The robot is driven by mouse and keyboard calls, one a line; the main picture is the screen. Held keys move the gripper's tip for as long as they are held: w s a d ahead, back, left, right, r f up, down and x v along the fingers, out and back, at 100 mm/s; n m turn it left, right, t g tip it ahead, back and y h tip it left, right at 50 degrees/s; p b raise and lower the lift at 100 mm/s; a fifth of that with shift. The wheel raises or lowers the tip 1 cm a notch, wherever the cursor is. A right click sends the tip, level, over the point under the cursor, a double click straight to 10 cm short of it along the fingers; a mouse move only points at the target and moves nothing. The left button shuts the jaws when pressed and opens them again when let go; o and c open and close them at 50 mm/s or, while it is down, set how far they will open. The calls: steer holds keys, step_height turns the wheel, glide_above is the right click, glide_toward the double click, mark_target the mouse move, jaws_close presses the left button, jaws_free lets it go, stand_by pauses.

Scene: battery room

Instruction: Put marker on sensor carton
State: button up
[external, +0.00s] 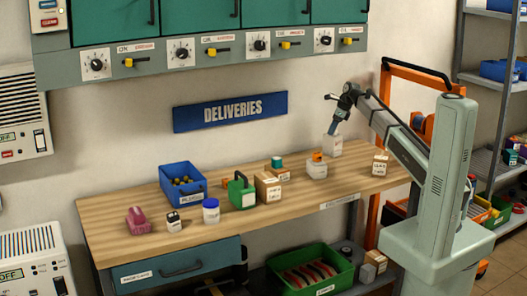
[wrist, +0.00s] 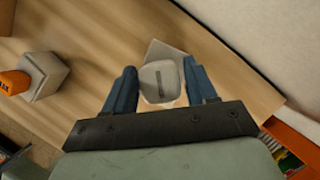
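My gripper (external: 335,128) points down just above a pale grey-white block (external: 332,147) at the far right part of the bench. In the wrist view my gripper (wrist: 162,88) has its two blue fingers apart, on either side of a pale rounded block top with a dark slot (wrist: 159,82). A paler square face shows behind it. Whether the fingers touch it is unclear. Labelled cartons stand on the bench: a tan one (external: 268,188) near the middle and a pale one (external: 380,163) at right. Their print is too small to read, and I cannot make out which item is the marker.
A white box with an orange top (external: 317,166) stands left of my gripper. A green can (external: 241,191), a blue-lidded jar (external: 211,211), a blue bin (external: 183,182) and a pink item (external: 138,220) stand further left. The wooden bench (external: 330,192) is clear along its front right.

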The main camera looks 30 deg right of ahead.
steer(key=shift+o, duration=1.3)
steer(key=v, duration=1.2)
steer(key=shift+r, duration=0.15)
